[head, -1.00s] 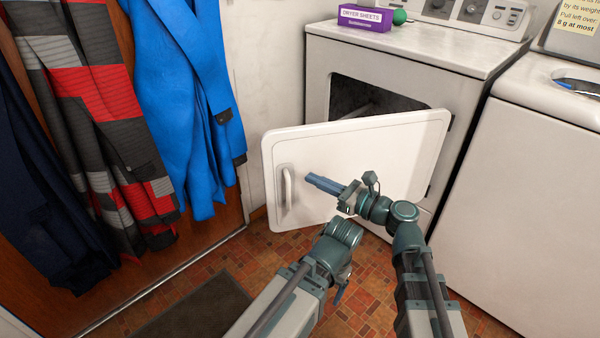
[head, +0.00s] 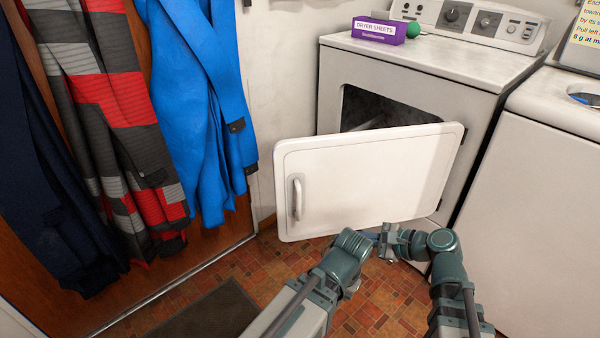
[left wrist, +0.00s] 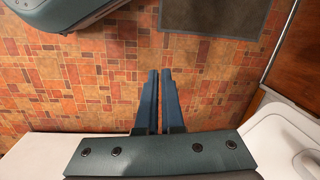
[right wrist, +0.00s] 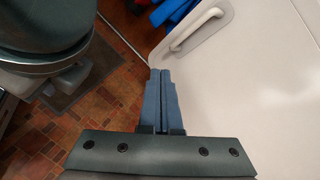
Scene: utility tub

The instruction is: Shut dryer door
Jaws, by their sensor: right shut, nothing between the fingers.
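The dryer (head: 400,70) stands at the back with its white door (head: 370,178) swung wide open, hinged at the right. Part of the dark opening (head: 365,107) shows above the door. The door's outer face is towards me, with its handle (head: 297,199) near the left edge. My right gripper (right wrist: 161,72) is shut and empty, low by the door's outer face; I cannot tell whether it touches. In the head view its fingers are mostly hidden behind my left wrist. My left gripper (left wrist: 160,72) points at the floor, empty, its fingers close together with a thin gap.
A purple dryer sheets box (head: 379,30) and green ball (head: 412,29) sit on the dryer. A white washer (head: 560,180) stands at the right. Coats (head: 200,110) hang at the left. A dark mat (head: 210,315) lies on the tiled floor.

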